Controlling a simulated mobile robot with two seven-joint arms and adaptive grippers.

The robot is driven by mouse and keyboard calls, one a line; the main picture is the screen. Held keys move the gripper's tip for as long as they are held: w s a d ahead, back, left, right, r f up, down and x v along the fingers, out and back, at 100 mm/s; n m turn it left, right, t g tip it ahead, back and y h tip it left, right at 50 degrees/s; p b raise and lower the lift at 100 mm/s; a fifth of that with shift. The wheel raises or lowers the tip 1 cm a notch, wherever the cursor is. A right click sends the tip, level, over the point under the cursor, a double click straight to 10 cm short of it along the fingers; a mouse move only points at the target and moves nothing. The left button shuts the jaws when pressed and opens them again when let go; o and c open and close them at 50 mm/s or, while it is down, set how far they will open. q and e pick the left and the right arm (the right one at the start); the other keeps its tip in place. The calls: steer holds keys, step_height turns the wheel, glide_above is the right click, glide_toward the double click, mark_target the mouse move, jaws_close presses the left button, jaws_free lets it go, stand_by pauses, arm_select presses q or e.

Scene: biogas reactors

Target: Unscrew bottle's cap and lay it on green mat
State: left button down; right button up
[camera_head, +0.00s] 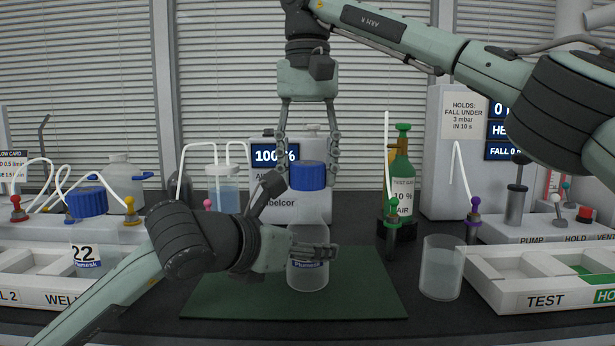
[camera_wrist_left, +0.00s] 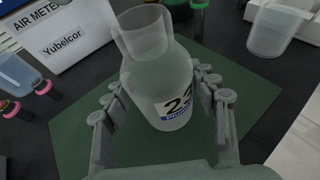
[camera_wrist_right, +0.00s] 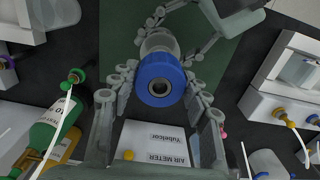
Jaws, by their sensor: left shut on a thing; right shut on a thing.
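A clear bottle (camera_head: 308,275) with a white label stands upright on the green mat (camera_head: 360,290); its open neck shows in the left wrist view (camera_wrist_left: 158,85). My left gripper (camera_head: 322,253) comes in from the left and is shut around the bottle's body. A blue cap (camera_head: 307,176) is apart from the bottle, above its neck. My right gripper (camera_head: 307,172) points down from above and is shut on the cap. The cap also shows between the fingers in the right wrist view (camera_wrist_right: 160,80). The left gripper's fingers hide part of the bottle's label.
Another blue-capped bottle (camera_head: 87,205) stands in the white tray at the left. A clear empty beaker (camera_head: 441,268) stands right of the mat, beside the TEST tray (camera_head: 540,300). A green gas cylinder (camera_head: 401,175) and the air meter (camera_head: 300,205) stand behind. The mat's right part is bare.

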steer(key=shift+r, duration=1.25)
arm_select(q)
steer(key=shift+c, duration=2.1)
jaws_free()
steer(key=shift+s, duration=0.1)
steer(key=v, duration=1.2)
